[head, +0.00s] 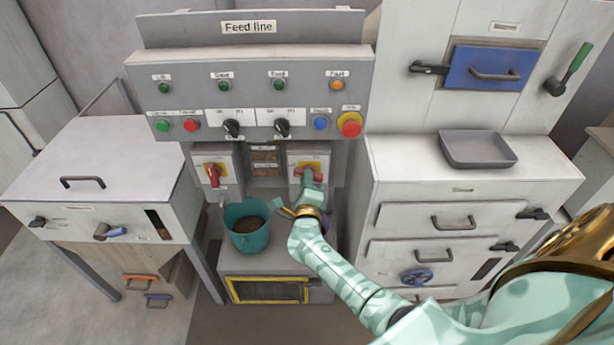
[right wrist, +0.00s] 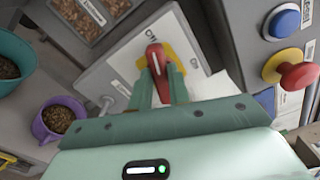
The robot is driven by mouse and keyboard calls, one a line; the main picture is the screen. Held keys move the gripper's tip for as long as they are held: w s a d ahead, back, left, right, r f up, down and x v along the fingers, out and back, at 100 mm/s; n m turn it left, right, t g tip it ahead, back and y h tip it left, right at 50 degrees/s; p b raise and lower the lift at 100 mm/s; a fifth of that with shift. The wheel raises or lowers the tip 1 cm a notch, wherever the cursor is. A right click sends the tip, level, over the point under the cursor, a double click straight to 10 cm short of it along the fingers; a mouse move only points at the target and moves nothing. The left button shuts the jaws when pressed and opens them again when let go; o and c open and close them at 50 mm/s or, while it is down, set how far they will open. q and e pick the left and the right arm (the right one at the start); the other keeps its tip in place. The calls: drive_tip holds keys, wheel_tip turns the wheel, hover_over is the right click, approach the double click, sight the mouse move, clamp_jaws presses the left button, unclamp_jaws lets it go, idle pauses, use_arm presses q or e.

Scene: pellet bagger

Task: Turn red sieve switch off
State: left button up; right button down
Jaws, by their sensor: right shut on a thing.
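A red rotary switch handle (head: 309,172) sits on a yellow plate on the right-hand grey switch box under the control panel. It also shows in the right wrist view (right wrist: 155,58), in front of its yellow plate (right wrist: 182,58). My right gripper (head: 308,186) is shut on this handle; in the right wrist view its fingers (right wrist: 158,88) stand on either side of it. A second red switch handle (head: 213,174) is on the left-hand box, with nothing touching it. The labels on both boxes are too small to read. My left gripper is not in view.
A teal bucket of pellets (head: 248,237) stands on the ledge left of my right forearm. A purple cup of pellets (right wrist: 60,119) is close beside the gripper. Above are panel knobs and a red emergency button (head: 350,124). A grey tray (head: 478,149) lies on the right cabinet.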

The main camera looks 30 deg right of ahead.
drive_tip(key=shift+a+f+n+p, duration=0.15)
drive_tip(key=shift+n+p, duration=0.65)
drive_tip(key=shift+n, duration=1.4)
drive_tip(key=shift+f, duration=0.1)
drive_tip(key=c, duration=1.3)
unclamp_jaws()
